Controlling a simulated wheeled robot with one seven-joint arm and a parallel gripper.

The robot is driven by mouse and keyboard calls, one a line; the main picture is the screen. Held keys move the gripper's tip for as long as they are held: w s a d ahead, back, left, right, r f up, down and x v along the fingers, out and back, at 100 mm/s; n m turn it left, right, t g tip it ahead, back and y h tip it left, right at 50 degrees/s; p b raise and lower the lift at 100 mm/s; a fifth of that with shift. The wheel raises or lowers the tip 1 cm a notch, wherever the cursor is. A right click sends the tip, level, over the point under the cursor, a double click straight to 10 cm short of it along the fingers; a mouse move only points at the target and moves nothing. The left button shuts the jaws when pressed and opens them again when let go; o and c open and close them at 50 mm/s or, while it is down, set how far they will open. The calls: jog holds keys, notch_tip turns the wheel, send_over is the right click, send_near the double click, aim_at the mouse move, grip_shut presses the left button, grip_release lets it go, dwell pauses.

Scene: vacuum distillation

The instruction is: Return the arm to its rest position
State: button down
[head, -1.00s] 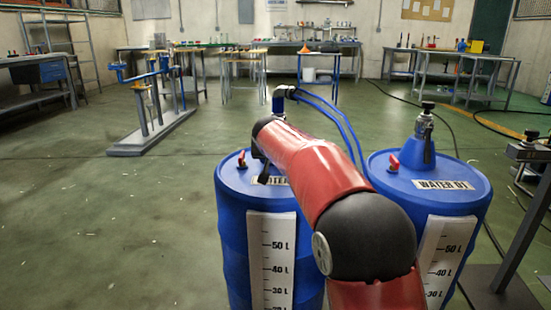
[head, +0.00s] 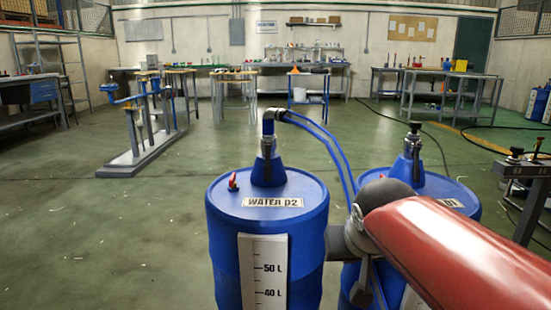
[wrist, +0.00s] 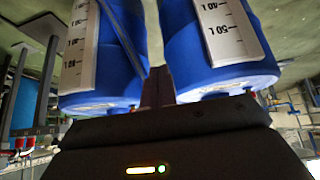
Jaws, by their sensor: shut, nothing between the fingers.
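My red arm (head: 450,240) reaches in from the lower right of the head view, in front of the right barrel. In the wrist view the dark body of my gripper fills the bottom, and its narrow fingers (wrist: 158,90) show together, empty, against the gap between two blue barrels. The wrist picture shows the barrels upside down. In the head view I cannot clearly make out the fingertips. The blue barrel marked WATER D2 (head: 266,212) stands upright at the centre, its lid clear of my arm.
A second blue barrel (head: 440,190) stands partly hidden behind my arm. Blue hoses (head: 325,135) run from the WATER D2 fitting (head: 268,145) toward the right barrel. A metal stand (head: 530,205) is at the far right. The green floor (head: 100,230) at left is open.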

jog(key=s+d+f+g, duration=0.1)
jog(key=s+f, duration=0.4)
jog(key=s, duration=0.2)
jog(key=s+d+f, duration=0.1)
jog(key=s+f, duration=0.3)
jog(key=s, duration=0.4)
notch_tip(320, 180, up, 12)
jog(key=p, duration=1.2)
jog(key=shift+w+r, duration=0.25)
jog(key=shift+w, duration=0.15)
jog(key=c, duration=2.1)
grip_release()
jog(key=shift+a, duration=0.1)
